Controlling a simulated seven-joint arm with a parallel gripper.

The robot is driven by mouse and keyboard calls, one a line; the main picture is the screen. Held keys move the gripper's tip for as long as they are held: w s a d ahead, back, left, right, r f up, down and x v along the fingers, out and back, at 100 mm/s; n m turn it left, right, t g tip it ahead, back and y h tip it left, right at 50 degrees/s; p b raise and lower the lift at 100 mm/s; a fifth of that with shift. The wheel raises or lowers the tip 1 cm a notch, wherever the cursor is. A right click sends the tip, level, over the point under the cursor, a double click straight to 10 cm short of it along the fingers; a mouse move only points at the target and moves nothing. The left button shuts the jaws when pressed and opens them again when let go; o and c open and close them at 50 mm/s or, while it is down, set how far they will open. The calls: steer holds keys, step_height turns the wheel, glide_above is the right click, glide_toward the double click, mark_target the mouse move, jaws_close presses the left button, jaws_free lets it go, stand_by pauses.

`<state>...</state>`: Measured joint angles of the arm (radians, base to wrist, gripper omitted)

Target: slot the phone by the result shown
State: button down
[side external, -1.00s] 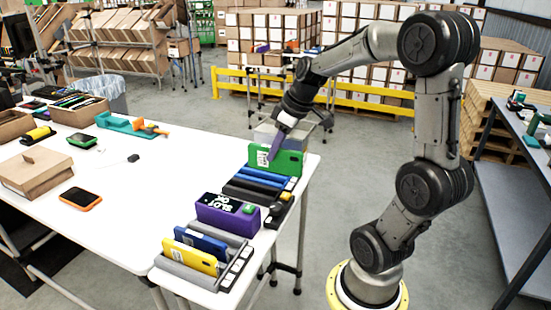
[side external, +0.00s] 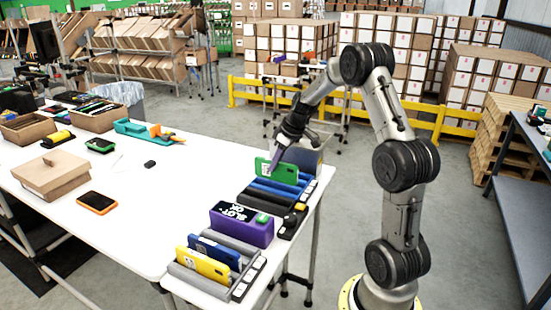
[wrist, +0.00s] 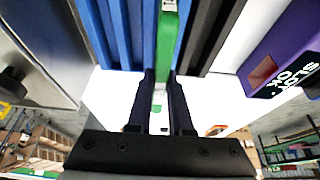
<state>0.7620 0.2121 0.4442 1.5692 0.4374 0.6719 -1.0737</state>
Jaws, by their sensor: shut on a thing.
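My gripper (wrist: 162,78) is shut on the green phone (wrist: 168,40), which stands on edge. In the side view, my gripper (side external: 276,160) holds the green phone (side external: 287,172) at the far end of the rack row. The wrist view shows the phone between blue bars (wrist: 121,35) on the left and black bars (wrist: 207,35) on the right. The side view shows the blue bars (side external: 278,186) just in front of it, partly hiding its lower edge. I cannot tell whether it rests on the slot bottom. A purple box (side external: 240,232) has a display reading "SLOT OK".
A grey rack (side external: 205,284) at the near end holds a yellow phone (side external: 203,264) and a dark blue phone (side external: 215,250). An orange-edged phone (side external: 97,202) lies flat on the white table (side external: 150,230). A cardboard box (side external: 52,174) stands at left. The table's middle is mostly clear.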

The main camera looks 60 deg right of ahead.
mark_target(276, 180)
steer(key=shift+f, duration=2.05)
steer(key=shift+f, duration=0.3)
steer(key=c, duration=0.8)
jaws_free()
steer(key=shift+o, duration=0.2)
steer(key=v, duration=1.3)
steer(key=shift+s+r, duration=0.2)
steer(key=shift+r, duration=0.1)
step_height(276, 180, up, 7)
steer(key=shift+a, duration=0.1)
